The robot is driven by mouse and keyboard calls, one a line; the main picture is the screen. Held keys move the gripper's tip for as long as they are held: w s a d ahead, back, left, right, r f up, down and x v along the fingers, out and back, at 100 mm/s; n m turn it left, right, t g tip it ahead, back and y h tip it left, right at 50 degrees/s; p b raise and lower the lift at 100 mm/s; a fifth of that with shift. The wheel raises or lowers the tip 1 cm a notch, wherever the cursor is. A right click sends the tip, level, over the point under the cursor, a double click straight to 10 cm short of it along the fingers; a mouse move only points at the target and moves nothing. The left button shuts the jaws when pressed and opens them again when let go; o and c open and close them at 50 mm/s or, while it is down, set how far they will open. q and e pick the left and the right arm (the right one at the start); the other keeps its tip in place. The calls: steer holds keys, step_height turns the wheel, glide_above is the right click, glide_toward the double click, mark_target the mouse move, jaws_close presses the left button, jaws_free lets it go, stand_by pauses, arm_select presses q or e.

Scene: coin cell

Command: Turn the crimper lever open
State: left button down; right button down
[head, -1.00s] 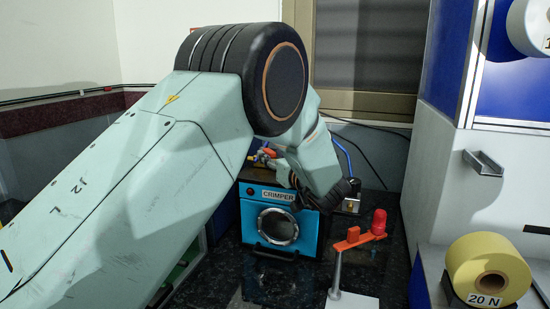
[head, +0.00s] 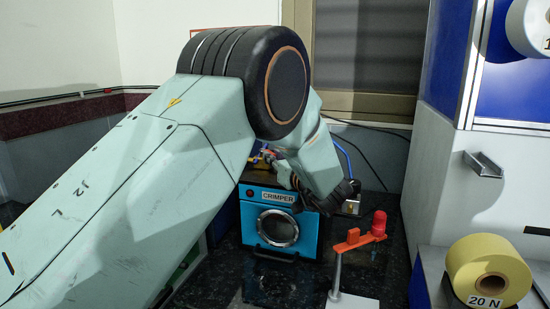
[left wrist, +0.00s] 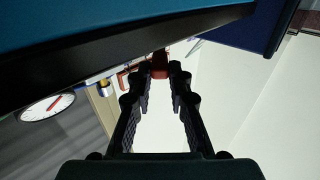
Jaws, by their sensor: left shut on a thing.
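The crimper (head: 256,222) is a blue box with a dark top, a round window and a CRIMPER label, standing on a dark speckled counter. Small red, orange and blue parts (head: 263,156) show at its top, partly behind my arm. My left gripper (head: 276,163) reaches over the crimper's top from the right, its fingers partly hidden. In the left wrist view, the fingertips (left wrist: 160,72) close on a red piece, which I take as the crimper lever (left wrist: 160,60). The crimper's blue side and black edge fill the upper left there. My right gripper is not in view.
An orange arm with a red knob (head: 379,223) stands on a white post at the right front. A yellow roll marked 20 N (head: 460,272) sits further right, beside a white and blue cabinet (head: 440,170).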

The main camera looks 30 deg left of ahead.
arm_select(q)
steer(key=shift+w+d+r+n+g+y+p, duration=0.25)
steer(key=shift+w+n+g+p, duration=0.2)
steer(key=shift+p, duration=0.25)
steer(key=shift+f+n+g+y+p, duration=0.15)
steer(key=shift+n+g+y+p, duration=0.15)
steer(key=shift+g, duration=0.15)
steer(key=c, duration=1.2)
jaws_free()
steer(key=shift+f, duration=0.1)
steer(key=v, duration=0.6)
steer(key=shift+s+d, duration=0.1)
steer(key=shift+d, duration=0.25)
steer(key=shift+s+d, duration=0.15)
steer(key=shift+d, duration=0.15)
steer(key=shift+c, duration=0.4)
